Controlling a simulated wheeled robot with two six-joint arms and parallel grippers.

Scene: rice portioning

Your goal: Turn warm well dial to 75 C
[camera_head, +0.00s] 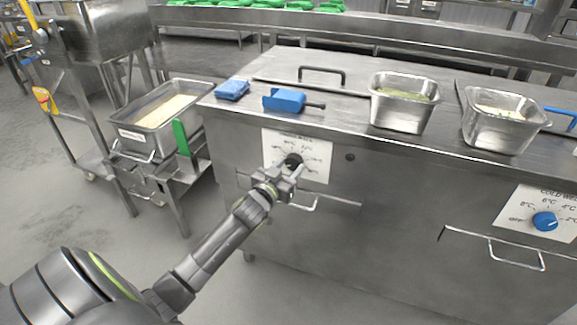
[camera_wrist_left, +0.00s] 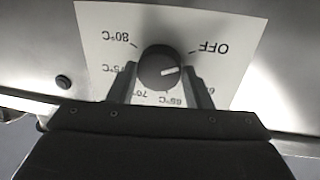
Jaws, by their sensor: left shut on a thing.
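The warm well dial is a black round knob (camera_head: 292,160) on a white label plate (camera_head: 315,155) on the steel counter's front. In the left wrist view the dial (camera_wrist_left: 158,62) appears upside down, with OFF at upper right, 80°C at upper left and 75°C at left. Its white pointer mark aims right, between OFF and the partly hidden label at lower right. My left gripper (camera_head: 287,174) is at the dial; its fingers (camera_wrist_left: 161,76) sit on either side of the knob, shut on it. They partly cover the lower labels. My right gripper is out of view.
The cold well dial (camera_head: 544,221) is a blue knob at far right. Steel pans (camera_head: 402,116) (camera_head: 478,131) and blue objects (camera_head: 284,101) (camera_head: 232,90) rest on the counter top. Drawer-like handles (camera_head: 325,204) (camera_head: 517,262) stick out below. A rice pan (camera_head: 146,140) stands on a cart at left.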

